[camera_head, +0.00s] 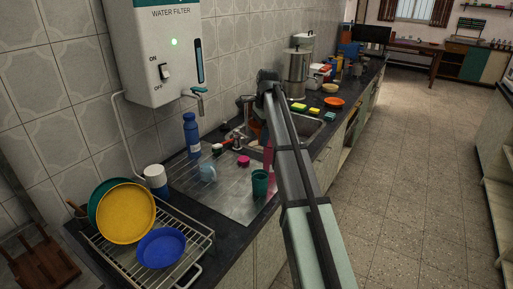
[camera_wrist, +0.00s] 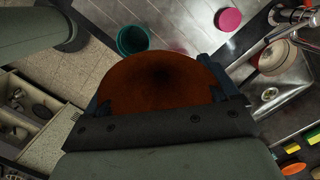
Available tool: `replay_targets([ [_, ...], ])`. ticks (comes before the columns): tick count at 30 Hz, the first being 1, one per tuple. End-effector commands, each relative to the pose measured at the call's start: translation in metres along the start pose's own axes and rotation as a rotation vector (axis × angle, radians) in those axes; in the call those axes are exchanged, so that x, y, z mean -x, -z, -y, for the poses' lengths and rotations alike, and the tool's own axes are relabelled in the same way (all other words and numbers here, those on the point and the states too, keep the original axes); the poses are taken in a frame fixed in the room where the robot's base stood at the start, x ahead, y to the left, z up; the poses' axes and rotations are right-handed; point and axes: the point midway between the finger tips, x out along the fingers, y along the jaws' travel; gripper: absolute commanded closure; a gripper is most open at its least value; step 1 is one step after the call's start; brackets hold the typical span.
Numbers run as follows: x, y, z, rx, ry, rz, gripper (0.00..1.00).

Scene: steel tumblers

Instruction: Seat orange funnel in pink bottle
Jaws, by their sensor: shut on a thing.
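The orange funnel (camera_wrist: 165,75) fills the middle of the wrist view, its wide mouth toward the camera. My gripper (camera_wrist: 160,92) is shut on it, with a dark finger at either side. In the head view a bit of the funnel (camera_head: 256,131) shows beside my arm, over the counter by the sink. The pink bottle (camera_head: 268,153) stands on the steel drainboard, partly hidden by my arm. Whether the funnel's spout is above, beside or in the bottle cannot be told.
A teal tumbler (camera_head: 260,183) stands close in front of the bottle. The sink (camera_head: 307,128) and tap lie behind. A dish rack (camera_head: 200,243) is at front left.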

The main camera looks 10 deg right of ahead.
Motion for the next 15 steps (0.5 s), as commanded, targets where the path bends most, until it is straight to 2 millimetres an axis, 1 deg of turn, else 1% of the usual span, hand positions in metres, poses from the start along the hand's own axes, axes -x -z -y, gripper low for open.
replay_targets([
  [1,0.008,0.005,0.008,-0.07,0.01,0.0,0.41],
  [6,0.026,0.019,0.022,-0.313,0.041,0.001,0.41],
  [15,0.043,0.042,0.036,-0.656,0.088,0.004,0.41],
])
